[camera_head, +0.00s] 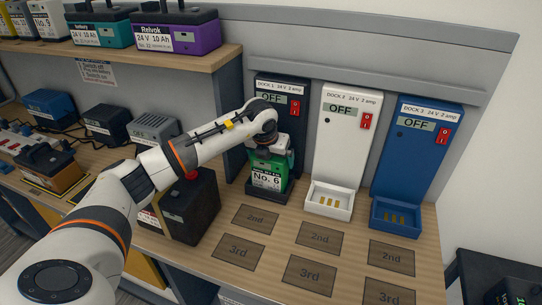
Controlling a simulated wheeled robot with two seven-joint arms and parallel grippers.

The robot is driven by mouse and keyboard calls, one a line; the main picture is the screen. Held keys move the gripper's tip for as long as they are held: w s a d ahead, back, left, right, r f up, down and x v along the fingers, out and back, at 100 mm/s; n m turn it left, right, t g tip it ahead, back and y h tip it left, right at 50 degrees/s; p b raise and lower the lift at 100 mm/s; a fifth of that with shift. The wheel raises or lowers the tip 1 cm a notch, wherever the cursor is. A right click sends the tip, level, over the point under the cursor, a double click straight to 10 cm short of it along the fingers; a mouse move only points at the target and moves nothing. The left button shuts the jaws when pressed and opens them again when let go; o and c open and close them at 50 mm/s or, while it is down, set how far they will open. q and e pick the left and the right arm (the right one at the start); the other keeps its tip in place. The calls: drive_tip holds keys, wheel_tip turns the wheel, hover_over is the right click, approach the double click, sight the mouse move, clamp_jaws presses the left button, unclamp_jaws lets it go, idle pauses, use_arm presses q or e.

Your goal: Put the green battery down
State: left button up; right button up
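The green battery (268,174), labelled "No. 6", stands upright in the tray of the black dock 1 (281,106). My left gripper (266,150) is at the top of this battery, where its handle would be. The wrist hides the fingertips and the handle, so I cannot tell whether the fingers are closed on it. My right gripper is not in view. Dock 1's display reads OFF.
The white dock 2 (344,135) and blue dock 3 (412,150) stand to the right with empty trays, both reading OFF. Marked "2nd" and "3rd" squares on the bench (428,240) are bare. A dark battery-like box (192,204) stands left of dock 1.

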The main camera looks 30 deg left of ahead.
use_arm(q)
drive_tip(key=b+v, duration=0.1)
drive_tip(key=v, duration=1.1)
drive_tip(key=shift+b, duration=0.3)
drive_tip(key=shift+s+f, duration=0.1)
